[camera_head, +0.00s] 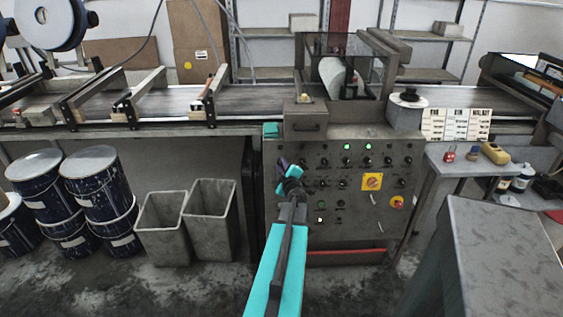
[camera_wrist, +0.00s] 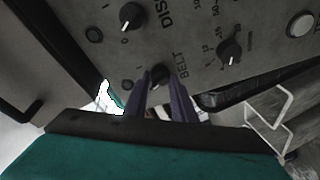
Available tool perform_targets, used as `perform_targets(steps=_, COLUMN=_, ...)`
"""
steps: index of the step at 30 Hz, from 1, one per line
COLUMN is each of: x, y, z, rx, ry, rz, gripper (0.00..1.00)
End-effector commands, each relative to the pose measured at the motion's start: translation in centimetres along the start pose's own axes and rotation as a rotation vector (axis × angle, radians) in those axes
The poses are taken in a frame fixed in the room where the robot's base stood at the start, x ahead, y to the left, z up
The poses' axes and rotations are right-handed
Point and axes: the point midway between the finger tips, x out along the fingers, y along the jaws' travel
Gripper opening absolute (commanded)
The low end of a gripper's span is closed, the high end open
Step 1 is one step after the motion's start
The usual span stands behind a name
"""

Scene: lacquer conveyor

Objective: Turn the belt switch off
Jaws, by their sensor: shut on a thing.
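My gripper (camera_head: 284,163) is at the panel's upper left part. In the wrist view, the fingers of my gripper (camera_wrist: 160,82) are shut on a dark knob, the belt switch (camera_wrist: 159,71), beside the printed word BELT. The fingers partly cover the switch, so its exact angle cannot be told. In the head view my gripper hides it.
Another black knob (camera_wrist: 131,15) and a dial knob (camera_wrist: 230,52) sit close by on the panel. The conveyor belt (camera_head: 255,100) runs behind. Two grey bins (camera_head: 163,228) and blue drums (camera_head: 97,185) stand at left. A grey cabinet (camera_head: 490,250) stands at right.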

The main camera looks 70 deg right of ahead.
Motion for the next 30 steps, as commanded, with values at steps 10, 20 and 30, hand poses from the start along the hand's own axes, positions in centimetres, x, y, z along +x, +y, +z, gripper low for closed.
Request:
perform_targets(steps=10, x=0.00, y=0.11, z=-0.06, rx=-0.145, ry=-0.009, rz=-0.028, gripper=0.01)
perform_targets(steps=20, x=0.01, y=0.02, z=-0.01, rx=-0.163, ry=-0.010, rz=-0.031, gripper=0.01)
perform_targets(steps=30, x=0.01, y=0.03, z=-0.02, rx=-0.161, ry=-0.010, rz=-0.031, gripper=0.42)
